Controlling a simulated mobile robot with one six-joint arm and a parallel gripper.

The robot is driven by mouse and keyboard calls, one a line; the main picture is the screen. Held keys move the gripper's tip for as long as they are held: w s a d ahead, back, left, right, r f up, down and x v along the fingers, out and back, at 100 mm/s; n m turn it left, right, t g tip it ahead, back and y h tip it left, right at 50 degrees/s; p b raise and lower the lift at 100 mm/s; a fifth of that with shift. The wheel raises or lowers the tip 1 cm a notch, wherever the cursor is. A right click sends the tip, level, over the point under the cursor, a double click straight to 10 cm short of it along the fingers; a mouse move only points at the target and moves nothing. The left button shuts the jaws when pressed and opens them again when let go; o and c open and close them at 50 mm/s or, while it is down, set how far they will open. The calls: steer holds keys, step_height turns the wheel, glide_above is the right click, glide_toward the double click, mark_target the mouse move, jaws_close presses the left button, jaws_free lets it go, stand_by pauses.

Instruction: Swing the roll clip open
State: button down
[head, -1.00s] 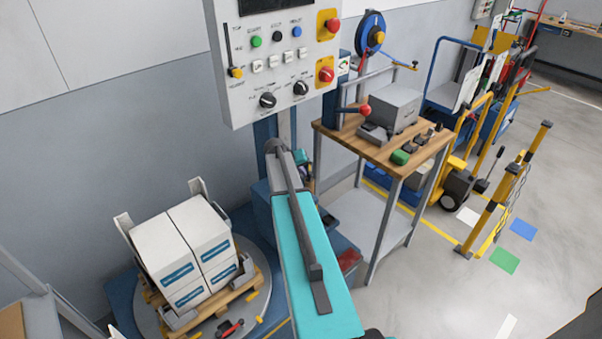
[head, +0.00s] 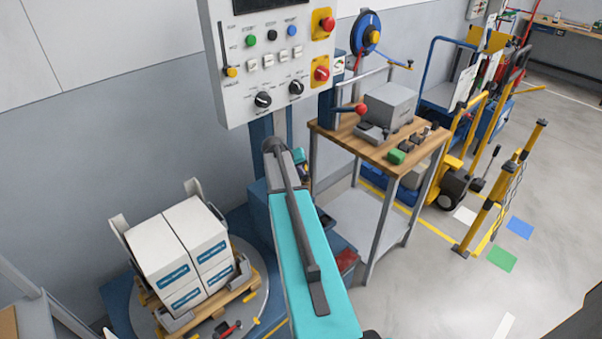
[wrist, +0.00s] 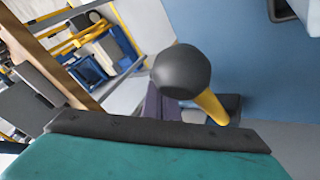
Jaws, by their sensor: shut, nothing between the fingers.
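A yellow lever with a round black knob (wrist: 181,72) fills the middle of the wrist view. It may be the roll clip, but I cannot tell for sure. My gripper (wrist: 160,128) shows as a teal body with a dark front edge along the bottom of the wrist view. It is shut and empty, and the knob appears just beyond that edge; I cannot tell whether they touch. In the head view my teal arm reaches toward the blue machine column (head: 262,150) and hides most of the gripper and the lever.
A white control panel (head: 277,80) hangs above my arm. White boxes (head: 178,250) stand on a pallet on the turntable at left. A wooden-topped bench (head: 360,149) stands close at right, with a grey box (head: 388,106) on it. Open floor lies farther right.

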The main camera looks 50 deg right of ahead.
steer(key=p+v, duration=0.2)
steer(key=v, duration=0.6)
steer(key=shift+s, duration=0.35)
steer(key=shift+r, duration=0.1)
